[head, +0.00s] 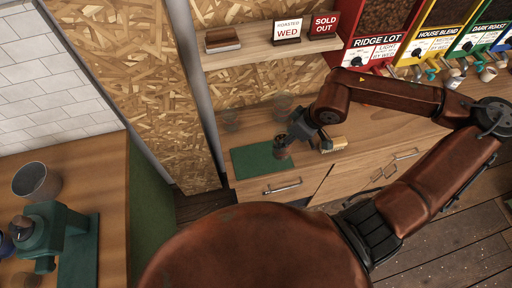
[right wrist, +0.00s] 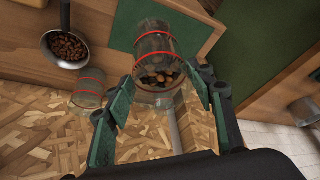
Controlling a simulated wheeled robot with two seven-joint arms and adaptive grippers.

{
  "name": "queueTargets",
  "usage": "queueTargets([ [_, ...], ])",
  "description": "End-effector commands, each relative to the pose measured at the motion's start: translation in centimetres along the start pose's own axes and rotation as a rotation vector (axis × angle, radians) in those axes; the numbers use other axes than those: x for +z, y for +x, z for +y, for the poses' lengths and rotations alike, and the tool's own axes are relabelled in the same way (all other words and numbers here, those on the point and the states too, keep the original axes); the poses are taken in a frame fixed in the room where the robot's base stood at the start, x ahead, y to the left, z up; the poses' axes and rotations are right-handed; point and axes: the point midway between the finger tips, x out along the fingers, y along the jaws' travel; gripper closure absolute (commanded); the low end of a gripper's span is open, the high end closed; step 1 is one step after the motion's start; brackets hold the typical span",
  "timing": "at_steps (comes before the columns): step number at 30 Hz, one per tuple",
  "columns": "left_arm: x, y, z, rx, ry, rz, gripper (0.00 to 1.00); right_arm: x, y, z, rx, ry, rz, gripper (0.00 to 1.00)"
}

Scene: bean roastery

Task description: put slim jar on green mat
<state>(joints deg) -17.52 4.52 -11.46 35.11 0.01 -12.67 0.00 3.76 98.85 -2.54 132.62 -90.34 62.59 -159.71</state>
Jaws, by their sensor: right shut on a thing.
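The green mat (head: 250,162) lies on the wooden counter; part of it shows in the right wrist view (right wrist: 192,35). My right gripper (head: 284,146) is shut on the slim jar, a clear glass jar (right wrist: 154,42) with red bands and some dark beans inside. In the right wrist view the jar sits between the green-padded fingers (right wrist: 163,112). In the head view it appears at the mat's right edge, partly hidden by the gripper. I cannot tell whether it touches the mat. My left gripper is not in view.
Another red-banded glass jar (right wrist: 88,90) and a metal scoop of beans (right wrist: 66,46) are beside the held jar. A glass jar (head: 231,120) stands behind the mat. A shelf (head: 255,47) is above. The mat's left part is clear.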

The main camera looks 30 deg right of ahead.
Motion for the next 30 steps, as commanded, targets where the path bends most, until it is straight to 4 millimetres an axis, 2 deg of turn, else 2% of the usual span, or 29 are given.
queueTargets([
  [5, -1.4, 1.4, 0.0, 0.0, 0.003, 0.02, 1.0, -0.8, 0.9, -0.4, -0.001, -0.007, 0.004, 1.0],
  [14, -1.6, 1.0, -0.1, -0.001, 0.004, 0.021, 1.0, -3.1, 2.9, -1.4, -0.008, -0.004, 0.006, 1.0],
  [17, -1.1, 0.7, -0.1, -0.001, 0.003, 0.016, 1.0, -4.2, 4.0, -1.9, -0.007, -0.005, 0.005, 1.0],
  [24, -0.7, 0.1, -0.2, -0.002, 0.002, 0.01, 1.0, -5.3, 8.8, -2.7, -0.006, -0.003, 0.0, 1.0],
  [30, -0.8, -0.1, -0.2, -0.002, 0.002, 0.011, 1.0, -5.8, 10.7, -2.9, -0.002, -0.002, 0.0, 1.0],
])
